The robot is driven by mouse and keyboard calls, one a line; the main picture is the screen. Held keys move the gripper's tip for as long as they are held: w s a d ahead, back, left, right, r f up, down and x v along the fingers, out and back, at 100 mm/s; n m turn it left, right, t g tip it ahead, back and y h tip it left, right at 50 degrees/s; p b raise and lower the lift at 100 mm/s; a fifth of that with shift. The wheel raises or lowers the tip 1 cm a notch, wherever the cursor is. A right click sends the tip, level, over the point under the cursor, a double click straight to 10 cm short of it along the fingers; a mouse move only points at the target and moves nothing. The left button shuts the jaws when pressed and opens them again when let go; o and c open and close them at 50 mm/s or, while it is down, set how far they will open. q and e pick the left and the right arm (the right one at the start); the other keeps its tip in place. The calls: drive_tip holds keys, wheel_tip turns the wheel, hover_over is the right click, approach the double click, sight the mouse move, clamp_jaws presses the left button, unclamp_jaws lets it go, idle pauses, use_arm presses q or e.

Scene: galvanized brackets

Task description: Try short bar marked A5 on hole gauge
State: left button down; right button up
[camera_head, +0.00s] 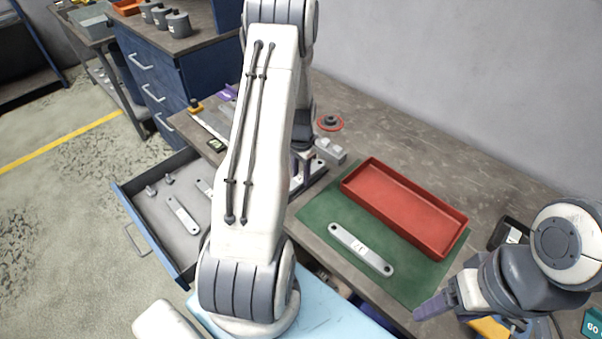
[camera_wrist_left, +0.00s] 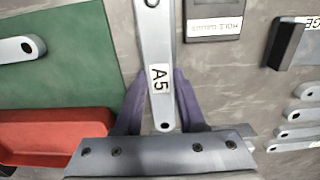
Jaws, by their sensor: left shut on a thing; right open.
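The short bar marked A5 (camera_wrist_left: 158,50) is pale metal with a hole at each end. In the left wrist view my left gripper (camera_wrist_left: 158,82) is shut on it, its purple fingers either side near the A5 label. A dark block labelled HOLE GAUGE (camera_wrist_left: 212,22) lies just right of the bar there, its label upside down; the bar looks apart from it. In the head view my left arm hides most of this gripper and the bar. My right gripper (camera_head: 440,303) is open at the lower right, beside the green mat.
A red tray (camera_head: 404,208) and another bar (camera_head: 360,248) lie on the green mat (camera_head: 320,215). An open drawer (camera_head: 150,225) at left holds bars and small parts. In the wrist view several bars (camera_wrist_left: 298,115) and another labelled dark block (camera_wrist_left: 284,42) are at right.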

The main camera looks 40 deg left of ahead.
use_arm(q)
drive_tip(key=shift+f+b, duration=0.3)
drive_tip(key=shift+f, duration=0.15)
idle(1.5)
drive_tip(key=shift+c, duration=2.1)
unclamp_jaws()
wheel_tip(320, 180, up, 10)
drive_tip(key=b, duration=0.1)
drive_tip(key=shift+r, duration=0.25)
